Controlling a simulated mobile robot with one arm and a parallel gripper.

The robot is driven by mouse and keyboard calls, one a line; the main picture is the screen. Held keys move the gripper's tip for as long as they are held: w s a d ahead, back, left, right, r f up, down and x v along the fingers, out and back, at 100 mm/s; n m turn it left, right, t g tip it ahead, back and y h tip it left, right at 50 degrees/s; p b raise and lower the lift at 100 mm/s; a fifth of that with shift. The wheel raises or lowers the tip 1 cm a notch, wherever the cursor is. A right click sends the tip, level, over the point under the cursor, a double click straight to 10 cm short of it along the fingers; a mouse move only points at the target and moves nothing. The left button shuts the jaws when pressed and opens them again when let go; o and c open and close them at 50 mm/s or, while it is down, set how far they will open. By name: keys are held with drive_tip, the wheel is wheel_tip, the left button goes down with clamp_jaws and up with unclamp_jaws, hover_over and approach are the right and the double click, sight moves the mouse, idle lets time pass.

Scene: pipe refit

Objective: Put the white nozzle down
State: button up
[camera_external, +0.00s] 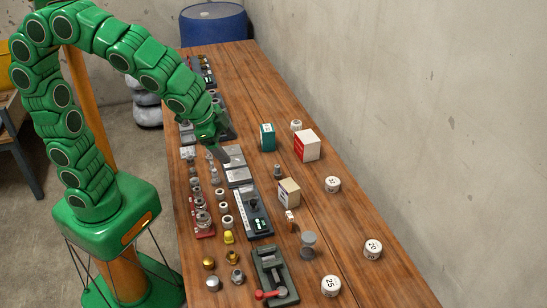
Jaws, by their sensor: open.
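My gripper (227,148) is at the end of the green arm, low over the left part of the wooden table (325,240). Its dark jaws are open, above or beside grey metal blocks (236,165); I cannot tell whether they touch. I see nothing held between the jaws, though the view is small. I cannot pick out the white nozzle for certain. A small white piece with an orange-brown part (290,216) stands near the table's middle, and several small pale fittings (222,207) stand in rows at the left; any of them could be it.
A vise-like tool with a red handle (272,277) lies in front. A teal box (267,137), a red-and-white box (307,146) and a beige box (289,192) stand mid-table. White numbered discs (373,249) are spread on the right, with bare wood between them. A wall borders the right.

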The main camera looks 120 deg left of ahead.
drive_tip(key=s+d+f+m+g+h, duration=0.1)
drive_tip(key=s+d+f+g+h, duration=0.1)
drive_tip(key=s+d, duration=0.8)
drive_tip(key=s+d+f+m+g+h, duration=0.2)
drive_tip(key=s+d+g, duration=0.1)
drive_tip(key=s+d, duration=0.7)
drive_tip(key=s, duration=0.4)
drive_tip(key=shift+s+d+f, duration=0.25)
drive_tip(key=shift+s+f, duration=0.05)
drive_tip(key=shift+s, duration=0.05)
